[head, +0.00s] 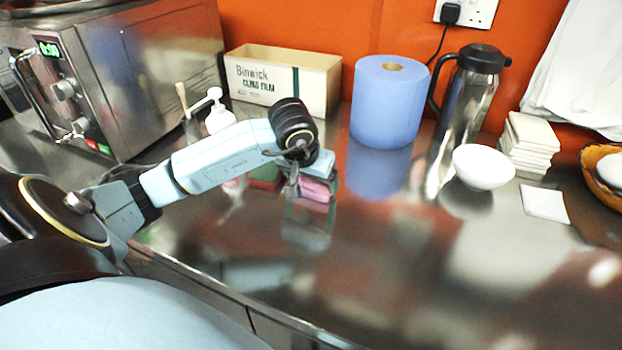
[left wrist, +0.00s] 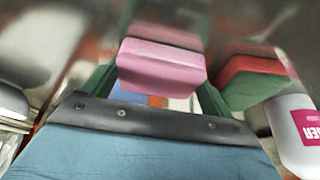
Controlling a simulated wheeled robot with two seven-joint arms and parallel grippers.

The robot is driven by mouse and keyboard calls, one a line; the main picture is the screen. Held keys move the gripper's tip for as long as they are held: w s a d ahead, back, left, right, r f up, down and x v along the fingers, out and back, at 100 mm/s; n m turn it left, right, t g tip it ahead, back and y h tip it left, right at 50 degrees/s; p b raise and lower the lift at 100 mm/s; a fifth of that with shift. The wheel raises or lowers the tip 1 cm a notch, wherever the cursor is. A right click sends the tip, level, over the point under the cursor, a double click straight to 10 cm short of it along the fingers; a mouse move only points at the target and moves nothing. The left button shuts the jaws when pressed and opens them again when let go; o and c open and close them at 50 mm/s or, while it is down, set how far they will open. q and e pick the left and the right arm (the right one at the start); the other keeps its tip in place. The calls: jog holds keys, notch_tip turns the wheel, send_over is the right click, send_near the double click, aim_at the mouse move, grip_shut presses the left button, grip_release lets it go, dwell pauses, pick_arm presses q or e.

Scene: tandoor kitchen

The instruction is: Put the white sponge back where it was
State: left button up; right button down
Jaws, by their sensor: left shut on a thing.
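My left gripper (head: 312,184) reaches over the steel counter from the left, pointing down. It is shut on a pink sponge (head: 318,190), which also shows between the fingers in the left wrist view (left wrist: 160,68). Whether the sponge touches the counter is hard to tell. A red and green sponge (head: 265,177) lies just left of it in the head view; in the left wrist view it is on the right (left wrist: 252,82). I see no sponge that is plainly white. My right gripper is not in view.
Behind stand a white pump bottle (head: 219,116), a cling film box (head: 283,80), a blue paper roll (head: 388,103) and a steel jug (head: 470,97). A white bowl (head: 483,167) and stacked white squares (head: 529,146) are at right. The counter's front middle is clear.

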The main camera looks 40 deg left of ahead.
pick_arm(q)
jog(key=shift+r, duration=0.1)
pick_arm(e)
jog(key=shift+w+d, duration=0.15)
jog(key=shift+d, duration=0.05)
pick_arm(q)
jog(key=o, duration=0.7)
jog(key=shift+r, duration=0.1)
jog(key=p+v, duration=0.1)
jog(key=v, duration=1.1)
jog(key=shift+p, duration=0.3)
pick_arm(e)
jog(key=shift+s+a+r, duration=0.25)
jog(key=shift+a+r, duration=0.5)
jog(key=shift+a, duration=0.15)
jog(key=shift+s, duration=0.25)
